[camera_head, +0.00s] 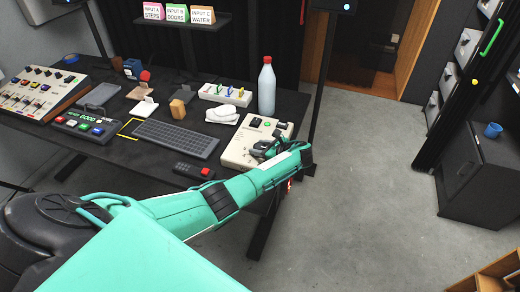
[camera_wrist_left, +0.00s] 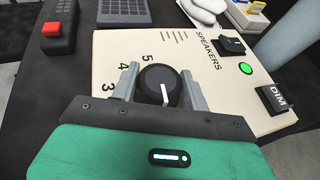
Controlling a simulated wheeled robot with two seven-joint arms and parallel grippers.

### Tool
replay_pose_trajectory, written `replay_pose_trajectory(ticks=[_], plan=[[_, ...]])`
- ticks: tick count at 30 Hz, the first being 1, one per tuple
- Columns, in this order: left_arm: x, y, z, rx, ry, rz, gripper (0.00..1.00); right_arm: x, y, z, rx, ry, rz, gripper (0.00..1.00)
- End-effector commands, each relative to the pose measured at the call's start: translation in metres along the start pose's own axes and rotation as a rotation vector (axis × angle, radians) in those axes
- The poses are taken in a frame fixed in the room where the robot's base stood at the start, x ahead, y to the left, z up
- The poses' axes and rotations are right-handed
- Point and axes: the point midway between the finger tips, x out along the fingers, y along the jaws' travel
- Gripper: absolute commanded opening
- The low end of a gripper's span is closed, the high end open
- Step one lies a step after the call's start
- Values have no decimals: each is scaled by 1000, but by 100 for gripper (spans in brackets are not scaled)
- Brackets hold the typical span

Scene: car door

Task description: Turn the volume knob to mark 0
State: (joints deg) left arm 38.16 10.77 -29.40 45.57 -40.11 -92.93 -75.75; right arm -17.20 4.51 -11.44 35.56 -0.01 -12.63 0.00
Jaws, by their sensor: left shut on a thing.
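The volume knob (camera_wrist_left: 158,84) is a round black dial with a white pointer line, on a cream speaker panel (camera_head: 238,152) at the right end of the black desk. In the left wrist view the pointer is toward the bottom of the picture, slightly right. Printed marks 3, 4 and 5 show left of the knob; the other marks, including 0, are hidden behind my gripper. My left gripper (camera_wrist_left: 160,88) has its grey fingers on both sides of the knob, shut on it. In the head view the gripper (camera_head: 268,150) covers the knob. My right gripper is not in view.
The panel also has a black SPEAKERS switch (camera_wrist_left: 230,45), a lit green button (camera_wrist_left: 246,68) and a DIM button (camera_wrist_left: 275,99). A grey bottle (camera_head: 266,88) stands behind it. A remote with a red button (camera_head: 194,171) and a keyboard (camera_head: 176,138) lie to the left.

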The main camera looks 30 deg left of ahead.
Motion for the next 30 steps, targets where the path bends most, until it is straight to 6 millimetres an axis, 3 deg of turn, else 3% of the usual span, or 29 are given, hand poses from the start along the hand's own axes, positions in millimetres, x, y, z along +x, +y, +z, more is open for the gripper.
replay_pose_trajectory(ticks=[20,21,24,30], plan=[[1,0,0,-25,1,61,23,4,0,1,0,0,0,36],[1,0,0,-25,1,61,50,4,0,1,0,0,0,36],[1,0,0,-25,1,61,67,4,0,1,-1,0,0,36],[1,0,0,-25,1,60,67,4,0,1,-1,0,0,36]])
